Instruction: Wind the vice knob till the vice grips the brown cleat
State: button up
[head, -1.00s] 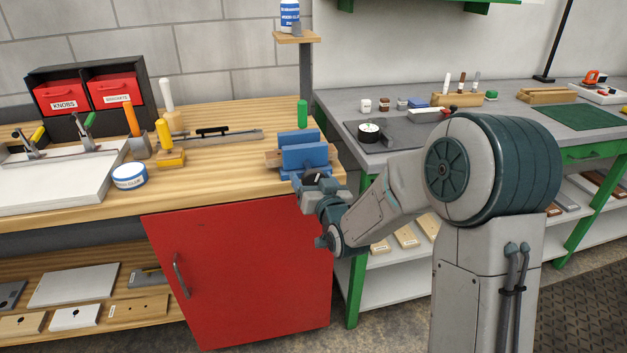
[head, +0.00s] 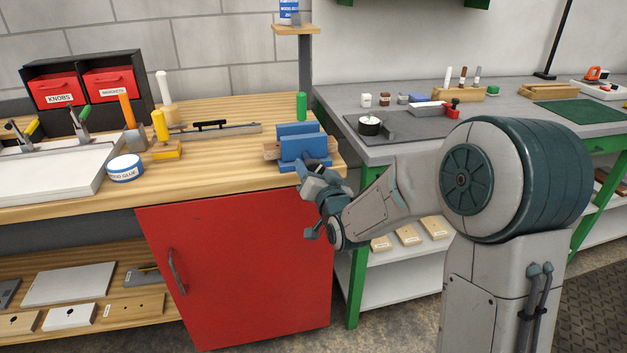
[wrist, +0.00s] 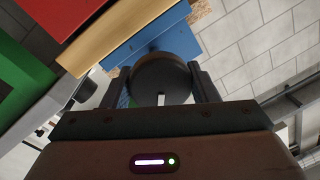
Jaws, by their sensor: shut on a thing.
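The blue vice (head: 303,150) sits at the right front corner of the wooden bench, and part of it shows in the wrist view (wrist: 150,40). A brown wooden piece, which looks like the cleat (head: 271,151), sticks out at the left between its jaws. I cannot tell whether both jaws touch it. My gripper (head: 308,172) is at the vice's front. In the wrist view my gripper (wrist: 162,88) is shut on the dark round vice knob (wrist: 158,72), one finger on each side. The knob is mostly hidden in the head view.
A green bottle-like piece (head: 301,106) stands behind the vice. The red cabinet door (head: 235,270) is below the vice. A grey table (head: 400,150) stands at the right.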

jog(key=m+b, duration=0.2)
jog(key=m, duration=0.1)
jog(key=shift+f+b, duration=0.1)
jog(key=shift+b, duration=0.2)
jog(key=shift+m+b, duration=0.6)
jog(key=shift+m, duration=0.5)
jog(key=shift+r, duration=0.2)
jog(key=o, duration=0.9)
jog(key=shift+o, duration=0.2)
jog(key=shift+s, duration=0.15)
jog(key=b+v, duration=0.1)
jog(key=v, duration=1.2)
jog(key=shift+s+f+b, duration=0.3)
jog(key=shift+b, duration=0.05)
